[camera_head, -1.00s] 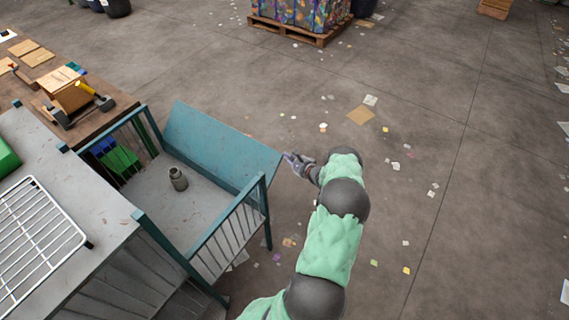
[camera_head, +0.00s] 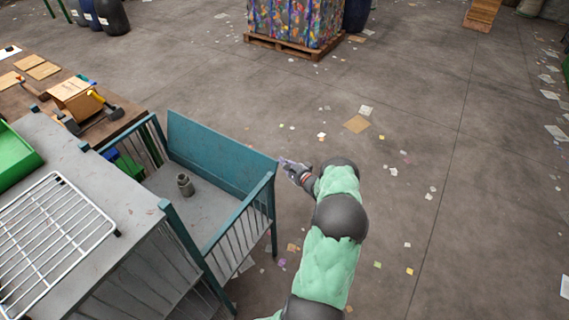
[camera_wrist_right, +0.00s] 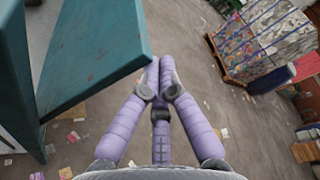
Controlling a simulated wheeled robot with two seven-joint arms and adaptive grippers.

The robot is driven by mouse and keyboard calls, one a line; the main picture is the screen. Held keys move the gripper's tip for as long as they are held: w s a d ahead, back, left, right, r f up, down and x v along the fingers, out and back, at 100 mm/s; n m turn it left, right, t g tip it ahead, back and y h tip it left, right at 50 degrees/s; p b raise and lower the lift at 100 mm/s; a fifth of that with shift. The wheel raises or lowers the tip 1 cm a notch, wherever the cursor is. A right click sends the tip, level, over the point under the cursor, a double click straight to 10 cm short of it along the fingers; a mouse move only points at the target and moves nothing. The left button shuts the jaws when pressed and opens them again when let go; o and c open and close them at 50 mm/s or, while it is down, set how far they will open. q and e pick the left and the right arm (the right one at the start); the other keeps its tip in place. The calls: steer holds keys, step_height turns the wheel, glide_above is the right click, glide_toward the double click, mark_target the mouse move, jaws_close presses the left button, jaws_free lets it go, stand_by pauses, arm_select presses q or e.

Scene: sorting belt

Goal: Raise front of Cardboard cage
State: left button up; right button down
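The cage has teal posts and barred sides (camera_head: 243,217) and a grey floor. Its solid teal front panel (camera_head: 215,152) stands nearly upright along the far edge. In the right wrist view a teal panel (camera_wrist_right: 90,45) fills the upper left, close beside the fingers. My right gripper (camera_head: 285,162) is at the panel's right-hand upper corner, outside the cage. In the right wrist view its purple fingers (camera_wrist_right: 159,75) are together with nothing seen between them. I cannot tell whether they touch the panel. My left gripper is out of view.
A grey metal can (camera_head: 185,184) stands on the cage floor. A grey table with a white wire rack (camera_head: 50,235) is at the left, and a workbench (camera_head: 125,118) with tools lies behind. Open floor with scattered scraps extends right; a loaded pallet (camera_head: 290,46) stands far back.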

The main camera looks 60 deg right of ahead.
mark_target(273, 161)
steer(key=a+p, duration=0.1)
steer(key=a+r+p, duration=0.1)
steer(key=a, duration=0.1)
steer(key=shift+a+r, duration=0.2)
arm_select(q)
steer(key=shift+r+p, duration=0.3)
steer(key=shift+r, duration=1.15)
arm_select(e)
steer(key=shift+s+a+r, duration=0.1)
steer(key=shift+a+r, duration=0.05)
steer(key=shift+a, duration=0.9)
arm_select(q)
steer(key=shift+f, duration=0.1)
arm_select(e)
steer(key=shift+s, duration=0.1)
